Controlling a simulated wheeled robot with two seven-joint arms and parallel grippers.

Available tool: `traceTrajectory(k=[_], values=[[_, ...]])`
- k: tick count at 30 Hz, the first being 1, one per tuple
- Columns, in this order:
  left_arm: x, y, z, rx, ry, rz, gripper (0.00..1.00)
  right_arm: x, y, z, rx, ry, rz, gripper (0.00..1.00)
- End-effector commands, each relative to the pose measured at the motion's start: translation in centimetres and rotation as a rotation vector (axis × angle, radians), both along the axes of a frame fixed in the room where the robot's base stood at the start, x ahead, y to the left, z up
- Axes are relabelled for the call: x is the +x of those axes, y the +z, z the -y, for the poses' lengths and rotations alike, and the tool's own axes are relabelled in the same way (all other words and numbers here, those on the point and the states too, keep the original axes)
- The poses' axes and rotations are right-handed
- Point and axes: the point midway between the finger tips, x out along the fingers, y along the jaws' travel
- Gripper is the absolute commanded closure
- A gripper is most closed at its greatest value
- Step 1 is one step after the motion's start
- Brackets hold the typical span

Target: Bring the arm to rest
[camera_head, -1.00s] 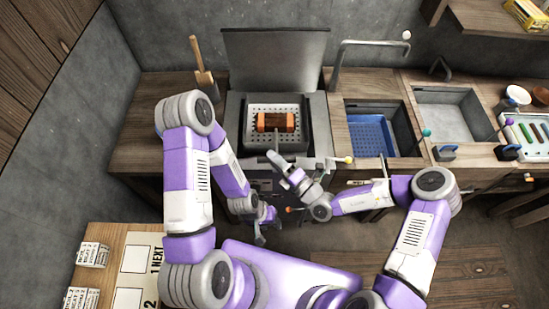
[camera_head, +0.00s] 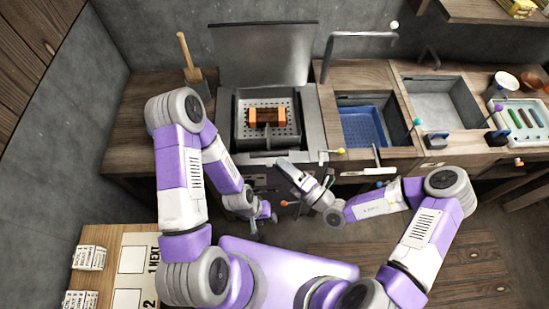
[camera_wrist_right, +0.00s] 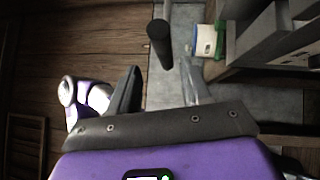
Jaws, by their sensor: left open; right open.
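My left gripper (camera_head: 262,222) hangs low in front of the counter, below the metal unit, in the head view. It is open, small in this view, and I see nothing in it. My right gripper (camera_head: 288,172) is above and right of it, near the front edge of the metal unit. In the right wrist view my right gripper (camera_wrist_right: 158,88) has its two fingers apart with nothing held between them. A dark rod (camera_wrist_right: 159,40) shows beyond the fingers; I cannot tell its distance.
An orange-brown block (camera_head: 267,117) sits in the perforated tray (camera_head: 245,132) of the lidded metal unit (camera_head: 312,125). A blue-lined basin (camera_head: 362,128) and grey sink (camera_head: 440,100) are to the right. Small coloured-knob handles line the counter front. The floor (camera_head: 430,265) at lower right is clear.

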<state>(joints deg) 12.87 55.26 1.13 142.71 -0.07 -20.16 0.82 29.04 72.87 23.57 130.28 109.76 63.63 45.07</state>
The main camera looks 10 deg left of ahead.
Motion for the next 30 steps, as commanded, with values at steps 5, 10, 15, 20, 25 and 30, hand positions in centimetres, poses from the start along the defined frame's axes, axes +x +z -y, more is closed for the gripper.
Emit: traceTrajectory(k=[5,10,15,20,25,30], values=[[0.0,0.0,0.0,0.000,0.000,0.000,0.57,-0.5,-0.1,0.7,0.001,0.001,0.000,0.52],[0.0,0.0,0.0,0.000,0.000,0.000,0.57,-0.5,-0.1,0.7,0.001,0.001,0.000,0.52],[0.0,0.0,0.0,0.000,0.000,0.000,0.57,-0.4,-0.1,0.7,0.001,0.001,0.000,0.52],[0.0,0.0,0.0,0.000,0.000,0.000,0.57,-0.5,-0.1,0.7,-0.001,0.003,0.001,0.52],[0.0,-0.6,0.0,0.000,0.000,0.000,0.57,-2.5,-1.1,0.2,-0.086,0.109,0.104,0.52],[0.0,-1.9,0.0,0.000,0.000,0.000,0.57,-8.8,-5.3,0.6,-0.337,0.427,0.428,0.52]])
